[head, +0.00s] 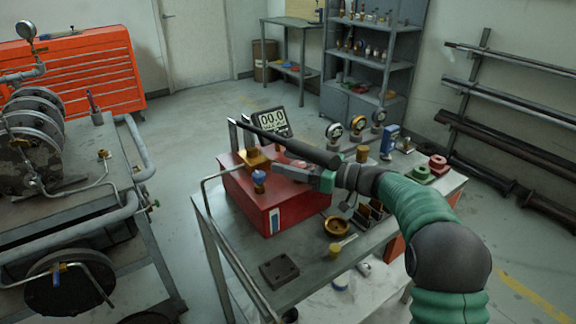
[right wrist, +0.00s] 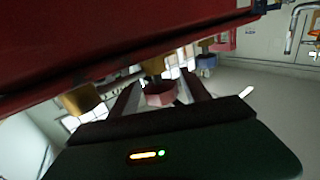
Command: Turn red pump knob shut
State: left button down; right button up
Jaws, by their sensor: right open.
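The red pump (head: 290,215) is a box on the grey cart, with a brass block (head: 253,158), a blue knob (head: 259,178) and a long dark lever (head: 285,143) at its top. My right gripper (head: 288,173) reaches in from the right, low over the pump's top and under the lever. In the right wrist view, a dull red faceted knob (right wrist: 160,96) shows between the two open fingers. I cannot tell whether the fingers touch it. In the head view the knob is hard to make out beside the gripper. My left gripper is out of view.
The cart top (head: 300,290) also holds a dark block (head: 279,271), a brass ring (head: 338,226), several gauges and red and green parts at the right. A pipe-laden bench (head: 95,150) is at the left, with open floor between.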

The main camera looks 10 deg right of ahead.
jog(key=shift+w+a, duration=0.1)
jog(key=shift+a, duration=0.15)
grip_shut()
jog(key=shift+r, duration=0.1)
